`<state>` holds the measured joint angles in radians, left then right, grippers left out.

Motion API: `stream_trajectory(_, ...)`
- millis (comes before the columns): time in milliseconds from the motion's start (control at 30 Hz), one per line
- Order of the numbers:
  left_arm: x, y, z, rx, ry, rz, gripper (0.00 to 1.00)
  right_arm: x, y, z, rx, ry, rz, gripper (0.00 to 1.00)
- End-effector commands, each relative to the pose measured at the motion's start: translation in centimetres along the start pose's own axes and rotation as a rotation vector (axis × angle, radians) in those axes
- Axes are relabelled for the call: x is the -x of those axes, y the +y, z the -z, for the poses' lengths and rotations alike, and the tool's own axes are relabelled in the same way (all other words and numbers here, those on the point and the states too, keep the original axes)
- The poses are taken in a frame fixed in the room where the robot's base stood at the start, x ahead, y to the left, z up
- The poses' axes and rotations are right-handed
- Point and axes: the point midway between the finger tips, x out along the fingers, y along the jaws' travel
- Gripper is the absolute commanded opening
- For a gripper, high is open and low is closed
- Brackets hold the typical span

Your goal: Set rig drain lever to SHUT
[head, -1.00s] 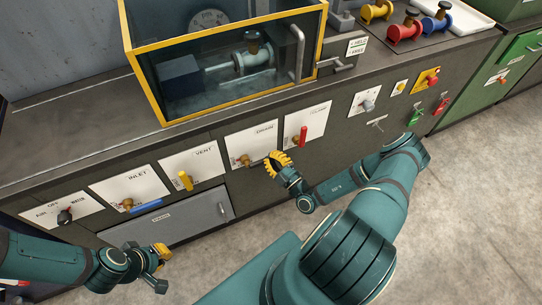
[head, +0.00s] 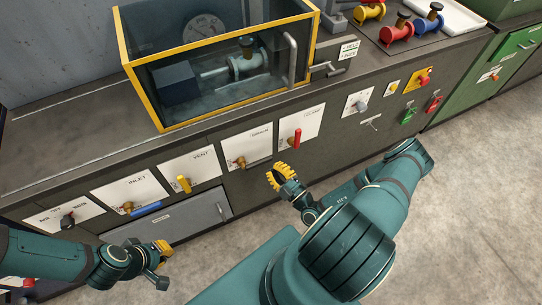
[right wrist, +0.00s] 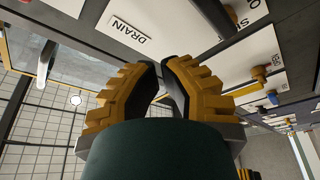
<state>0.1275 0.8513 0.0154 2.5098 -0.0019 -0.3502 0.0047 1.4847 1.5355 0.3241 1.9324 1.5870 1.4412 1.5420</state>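A red lever (head: 297,139) stands on the panel right of DRAIN. The VENT yellow lever (head: 184,184) and the INLET lever (head: 127,208) are to the left. A yellow-framed glass enclosure (head: 160,95) stands on the bench above. The floor in front is clear.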

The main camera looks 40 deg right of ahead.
Motion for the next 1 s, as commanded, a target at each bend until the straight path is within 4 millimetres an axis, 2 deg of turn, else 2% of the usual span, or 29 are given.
stream_trajectory(100, 0.0, 0.0, 0.0, 0.0, 0.0, 0.0, 0.0, 1.9, -0.5, 0.3, -0.001, -0.001, -0.001, 0.0)
stream_trajectory(300, 0.1, 0.0, 0.0, 0.0, 0.0, 0.0, 0.0, 3.5, -0.9, 0.6, -0.001, 0.001, -0.002, 0.0)
stream_trajectory(1000, 0.1, 0.0, 0.0, -0.001, 0.0, 0.0, 0.0, 3.5, -1.1, 1.0, 0.006, 0.02, 0.01, 0.0)
